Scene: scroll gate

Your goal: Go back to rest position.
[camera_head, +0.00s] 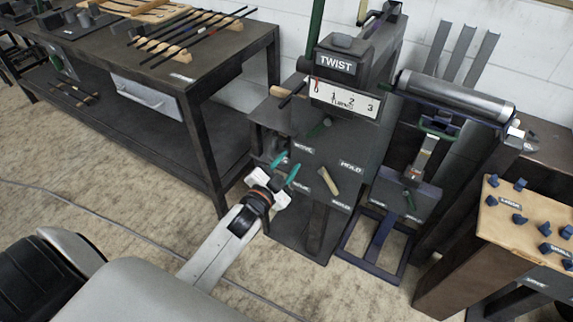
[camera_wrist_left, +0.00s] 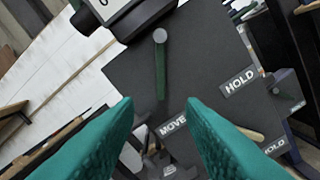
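My left gripper (camera_head: 286,168) is in front of the dark machine with the TWIST sign (camera_head: 337,63). Its two teal fingers are spread apart with nothing between them; the left wrist view shows the same open gap (camera_wrist_left: 158,108). Ahead of the fingers, a green lever with a grey round end (camera_wrist_left: 160,62) stands out from the machine's dark panel (camera_wrist_left: 205,60). The panel carries MOVE and HOLD labels. A tan handle (camera_head: 327,182) sits below the HOLD label. My right gripper is not in view.
A dark workbench (camera_head: 205,62) with rods on wooden racks stands at the left. A metal roller (camera_head: 455,97) on a stand is right of the machine. A tan-topped table (camera_head: 515,235) with blue pieces is at the right. Carpet (camera_head: 110,190) is open in front.

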